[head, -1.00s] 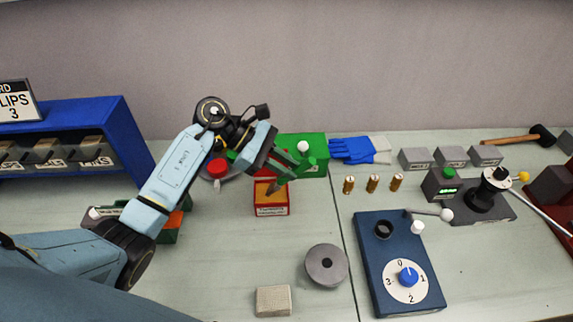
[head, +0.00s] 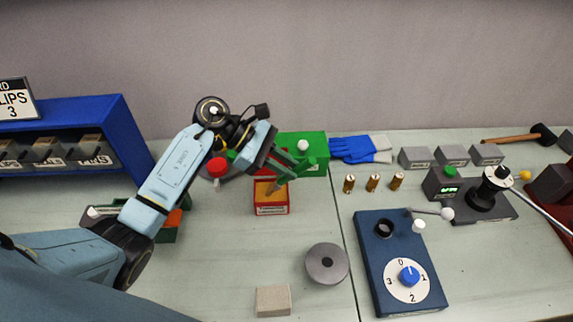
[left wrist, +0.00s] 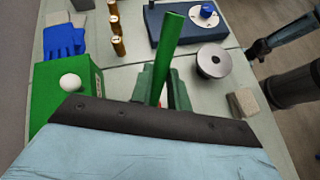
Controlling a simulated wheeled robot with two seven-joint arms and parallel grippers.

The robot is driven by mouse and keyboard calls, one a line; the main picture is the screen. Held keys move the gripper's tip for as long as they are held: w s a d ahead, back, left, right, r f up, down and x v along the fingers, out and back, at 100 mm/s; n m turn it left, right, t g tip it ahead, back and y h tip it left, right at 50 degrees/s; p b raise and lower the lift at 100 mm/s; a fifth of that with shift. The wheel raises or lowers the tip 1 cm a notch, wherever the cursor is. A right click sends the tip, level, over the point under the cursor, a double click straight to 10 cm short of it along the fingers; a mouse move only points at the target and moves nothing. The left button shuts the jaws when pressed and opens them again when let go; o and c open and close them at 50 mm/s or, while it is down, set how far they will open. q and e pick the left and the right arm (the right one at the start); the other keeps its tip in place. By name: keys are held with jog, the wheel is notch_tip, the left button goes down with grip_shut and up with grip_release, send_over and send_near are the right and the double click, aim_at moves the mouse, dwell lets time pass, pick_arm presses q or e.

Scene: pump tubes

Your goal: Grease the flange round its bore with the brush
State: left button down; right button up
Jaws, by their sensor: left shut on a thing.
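My left gripper (head: 285,166) is shut on the green-handled brush (head: 309,163), above the red grease tin (head: 272,210). The brush tilts, its brown bristle end down at the tin's orange opening; I cannot tell how deep it sits. In the left wrist view the green handle (left wrist: 168,50) rises between the fingers of the gripper (left wrist: 160,90). The flange (head: 326,264), a grey disc with a dark central bore, lies on the table nearer to me, right of the tin and apart from the brush. It also shows in the left wrist view (left wrist: 212,62).
A green box (head: 312,168) with a white ball stands behind the tin. A beige block (head: 273,300) lies left of the flange and a blue dial panel (head: 385,255) right of it. Brass cylinders (head: 372,183) stand beyond. The table between tin and flange is clear.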

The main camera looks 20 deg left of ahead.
aim_at(308, 157)
pick_arm(q)
jog(key=shift+f+b, duration=0.2)
jog(key=shift+b, duration=0.1)
dwell(1.3)
notch_tip(308, 157, up, 2)
jog(key=shift+p, duration=0.45)
jog(key=shift+r+p, duration=1.05)
jog(key=shift+r, duration=1.6)
